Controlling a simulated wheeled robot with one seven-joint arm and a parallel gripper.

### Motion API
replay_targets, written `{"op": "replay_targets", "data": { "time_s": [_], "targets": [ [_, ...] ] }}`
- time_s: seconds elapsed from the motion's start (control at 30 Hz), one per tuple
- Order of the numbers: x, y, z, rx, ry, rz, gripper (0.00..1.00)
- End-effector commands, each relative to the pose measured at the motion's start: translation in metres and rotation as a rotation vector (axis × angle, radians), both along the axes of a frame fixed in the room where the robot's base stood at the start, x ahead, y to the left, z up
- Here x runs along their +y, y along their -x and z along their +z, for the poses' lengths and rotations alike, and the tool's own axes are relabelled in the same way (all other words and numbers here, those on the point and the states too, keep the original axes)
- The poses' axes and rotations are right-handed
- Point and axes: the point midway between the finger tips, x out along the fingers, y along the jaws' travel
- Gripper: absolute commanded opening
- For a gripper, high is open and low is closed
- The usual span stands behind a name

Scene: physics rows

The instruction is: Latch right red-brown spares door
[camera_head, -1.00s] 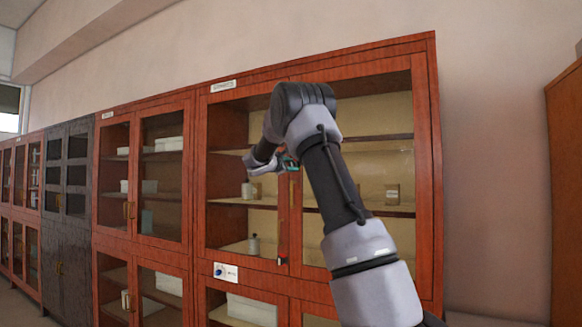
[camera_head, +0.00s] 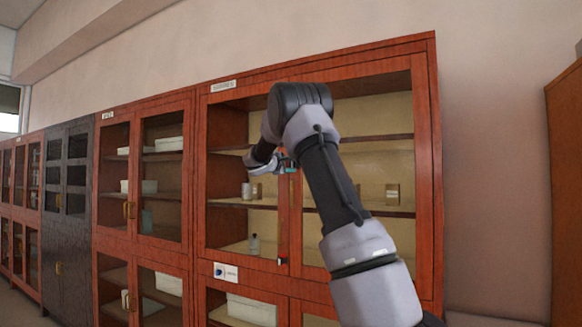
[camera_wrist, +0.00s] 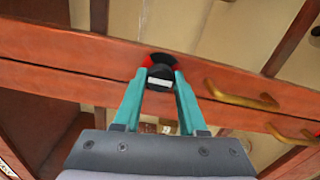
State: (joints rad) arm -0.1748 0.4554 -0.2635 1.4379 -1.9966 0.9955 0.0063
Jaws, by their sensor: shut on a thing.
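The red-brown cabinet (camera_head: 435,130) on the right has two glazed upper doors that look closed, left (camera_head: 203,170) and right (camera_head: 428,240). My gripper (camera_head: 288,165) is at the stile where these doors meet, in their upper half. In the wrist view, the teal fingers of my gripper (camera_wrist: 160,80) are shut on a black latch knob (camera_wrist: 160,72) with a pale stripe. A red patch (camera_wrist: 147,61) shows behind the knob. Two brass handles (camera_wrist: 240,96) (camera_wrist: 290,134) sit to its right. My arm hides part of the right door. Whether the latch is engaged is not clear.
Another black catch (camera_head: 281,261) is at the bottom of the upper doors. More red-brown cabinets and a dark cabinet (camera_head: 68,215) stand to the left. A brown cabinet edge (camera_head: 565,180) stands at the far right. Bottles and boxes rest on shelves behind glass.

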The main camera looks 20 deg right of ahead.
Motion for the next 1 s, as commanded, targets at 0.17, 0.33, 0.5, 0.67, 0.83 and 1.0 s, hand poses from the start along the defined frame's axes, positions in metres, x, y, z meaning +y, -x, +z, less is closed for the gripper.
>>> {"op": "replay_targets", "data": {
  "time_s": [0.17, 0.33, 0.5, 0.67, 0.83, 1.0],
  "targets": [
    [0.0, 0.0, -0.001, 0.001, -0.001, -0.001, 0.0],
    [0.0, 0.0, 0.0, 0.001, -0.001, -0.001, 0.71],
    [0.0, 0.0, 0.0, 0.001, 0.0, -0.001, 0.71],
    [0.005, 0.003, 0.0, 0.001, 0.001, 0.001, 0.71],
    [0.026, 0.02, 0.0, 0.001, 0.0, 0.003, 0.71],
    [0.055, 0.041, 0.0, 0.001, -0.001, 0.003, 0.71]
  ]
}}
